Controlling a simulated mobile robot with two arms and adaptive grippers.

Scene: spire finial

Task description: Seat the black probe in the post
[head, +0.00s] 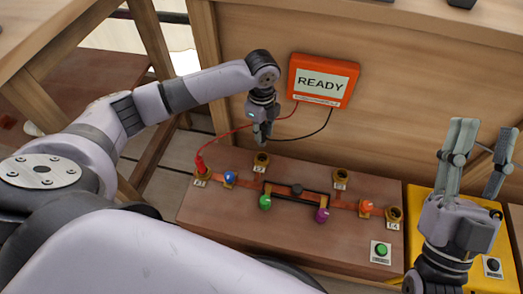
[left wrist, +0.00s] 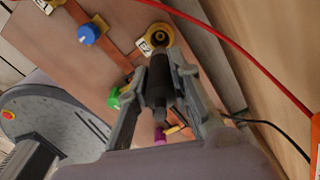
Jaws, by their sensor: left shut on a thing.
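My left gripper (head: 262,136) is shut on the black probe, which shows between the fingers (left wrist: 160,80) in the left wrist view. The black probe (left wrist: 158,88) points toward a brass post (left wrist: 160,36); its tip overlaps the post's near rim in that view, and I cannot tell whether they touch. In the head view this post (head: 261,160) stands at the back edge of the brown board, just below the gripper. The red probe (head: 200,165) stands in the far-left post. My right gripper (head: 480,160) is open and empty, at the right.
The brown board (head: 225,205) carries two more brass posts (head: 340,178) (head: 394,214), coloured knobs and a black bar. An orange meter (head: 323,80) reads READY behind it. Red and black leads hang from the meter near my left gripper. A yellow box (head: 415,195) stands right.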

